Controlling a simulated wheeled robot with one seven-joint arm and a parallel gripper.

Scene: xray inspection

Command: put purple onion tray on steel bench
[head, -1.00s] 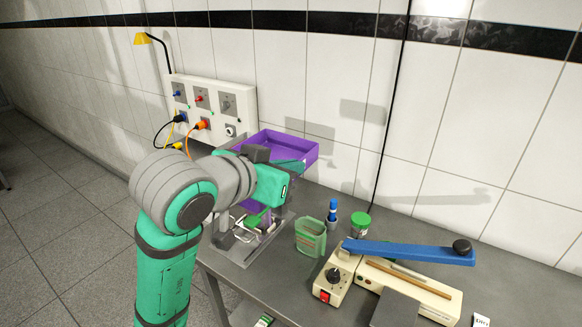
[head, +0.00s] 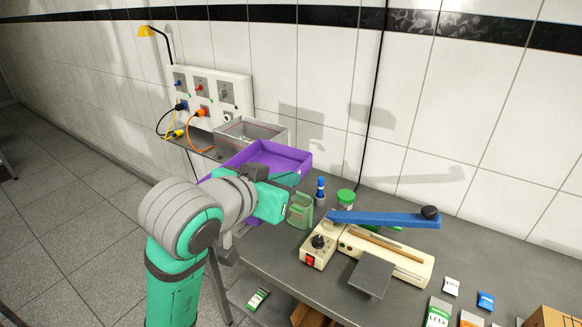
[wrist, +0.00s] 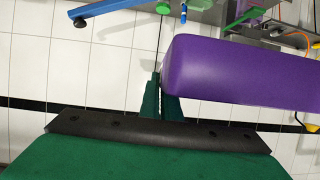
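The purple tray (head: 262,157) is in the head view, left of centre, at the back left of the grey metal bench (head: 318,275). Its visible inside looks empty. My gripper (head: 286,179) is at the tray's near right side, its fingers closed at the wall. In the wrist view the tray (wrist: 240,72) fills the right, with my narrow, nearly closed fingers (wrist: 161,98) at its end. The tray looks held above the bench; my arm hides its near side and whatever is under it.
A steel box (head: 250,131) stands behind the tray, below a wall socket panel (head: 212,98). Small packets lie front right.

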